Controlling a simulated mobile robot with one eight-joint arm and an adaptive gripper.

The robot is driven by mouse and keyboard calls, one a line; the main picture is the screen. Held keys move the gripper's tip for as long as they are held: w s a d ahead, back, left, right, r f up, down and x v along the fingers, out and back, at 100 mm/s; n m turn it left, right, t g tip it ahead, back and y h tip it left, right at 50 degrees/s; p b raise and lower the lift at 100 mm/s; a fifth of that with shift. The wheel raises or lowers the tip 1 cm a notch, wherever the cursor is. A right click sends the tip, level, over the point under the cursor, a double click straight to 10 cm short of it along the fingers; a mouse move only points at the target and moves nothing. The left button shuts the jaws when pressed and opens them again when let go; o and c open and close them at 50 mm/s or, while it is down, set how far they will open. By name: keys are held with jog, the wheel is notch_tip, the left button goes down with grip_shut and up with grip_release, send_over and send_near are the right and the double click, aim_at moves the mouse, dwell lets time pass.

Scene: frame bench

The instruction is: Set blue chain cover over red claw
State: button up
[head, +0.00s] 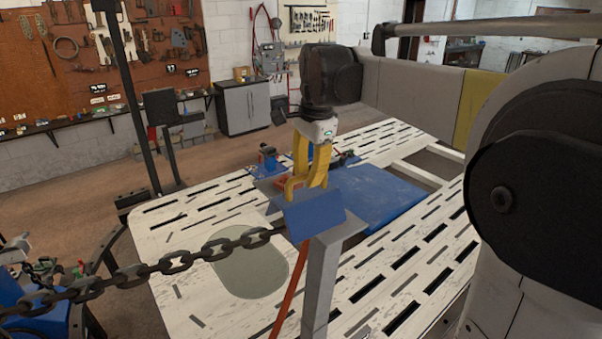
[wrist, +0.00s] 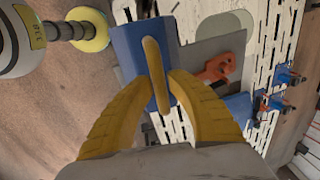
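The blue chain cover (head: 315,211), a folded blue plate with a yellow handle, is tilted at the top of a grey post in the head view. My gripper (head: 304,186) has its yellow fingers at the cover's handle. In the wrist view the fingertips (wrist: 160,82) close on both sides of the handle, with the blue cover (wrist: 133,52) just beyond. The red claw (wrist: 217,68) lies to the right of the cover in the wrist view, apart from it. In the head view it is mostly hidden behind my gripper and the cover.
A grey post (head: 319,283) stands directly under the cover. A heavy dark chain (head: 135,272) runs from the left towards the cover. The slotted white bench (head: 215,205) carries a blue plate (head: 385,196) and blue clamps (head: 268,158). A yellow-rimmed round part (wrist: 92,35) stands upper left in the wrist view.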

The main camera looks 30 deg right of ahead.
jog(key=shift+o, duration=1.1)
notch_tip(320, 180, up, 12)
jog(key=s, duration=0.2)
jog(key=shift+d, duration=0.15)
